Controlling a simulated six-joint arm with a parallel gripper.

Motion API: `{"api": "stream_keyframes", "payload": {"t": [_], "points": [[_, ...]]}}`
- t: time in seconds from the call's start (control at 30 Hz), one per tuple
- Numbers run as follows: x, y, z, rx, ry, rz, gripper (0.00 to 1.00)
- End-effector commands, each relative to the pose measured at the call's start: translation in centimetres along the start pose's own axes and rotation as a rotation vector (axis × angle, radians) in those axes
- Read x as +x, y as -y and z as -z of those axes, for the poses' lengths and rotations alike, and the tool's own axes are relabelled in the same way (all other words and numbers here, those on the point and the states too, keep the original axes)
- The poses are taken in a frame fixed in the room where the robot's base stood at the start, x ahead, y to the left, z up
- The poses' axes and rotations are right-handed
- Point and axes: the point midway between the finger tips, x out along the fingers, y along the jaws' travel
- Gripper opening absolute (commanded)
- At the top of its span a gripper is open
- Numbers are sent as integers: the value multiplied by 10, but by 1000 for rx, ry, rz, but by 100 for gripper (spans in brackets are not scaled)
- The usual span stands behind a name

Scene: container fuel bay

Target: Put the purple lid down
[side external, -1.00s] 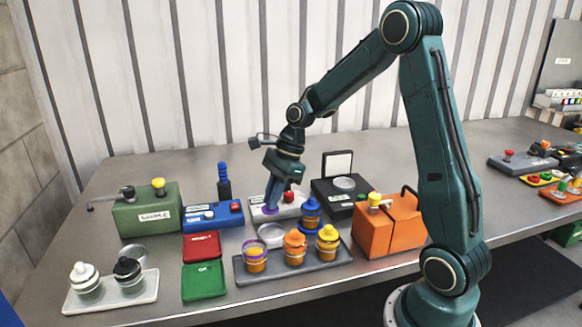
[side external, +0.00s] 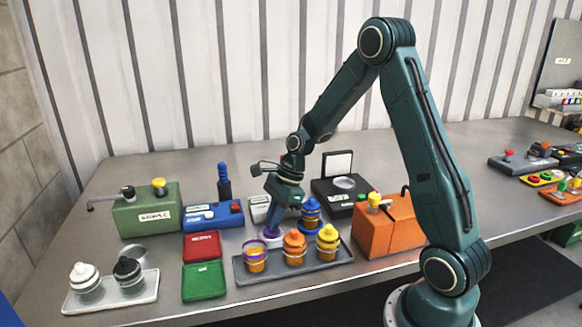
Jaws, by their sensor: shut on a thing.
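My gripper (side external: 272,228) points down and is shut on the purple lid (side external: 271,234), which shows only as a small purple patch at the fingertips. The lid is over or at a round pale dish (side external: 280,239) behind the grey tray; I cannot tell whether they touch. Just in front and to the left, an open jar with a purple rim (side external: 255,257) and orange contents stands on the grey tray (side external: 312,270).
Jars with orange (side external: 295,246), yellow (side external: 328,242) and blue (side external: 311,212) lids stand close by on the right. Red (side external: 202,247) and green (side external: 204,281) trays lie to the left. An orange box (side external: 375,235) stands to the right.

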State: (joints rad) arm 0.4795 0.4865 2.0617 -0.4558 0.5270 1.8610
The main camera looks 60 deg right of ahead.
Motion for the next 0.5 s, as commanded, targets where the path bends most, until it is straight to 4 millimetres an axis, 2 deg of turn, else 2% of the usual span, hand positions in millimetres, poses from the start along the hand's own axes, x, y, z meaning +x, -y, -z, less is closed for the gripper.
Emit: {"api": "stream_keyframes", "payload": {"t": [0.37,0.4,0.5], "points": [[3,0,1,0,0,-1,0],[3,0,1,0,0,-1,17],[3,0,1,0,0,-1,34]]}}
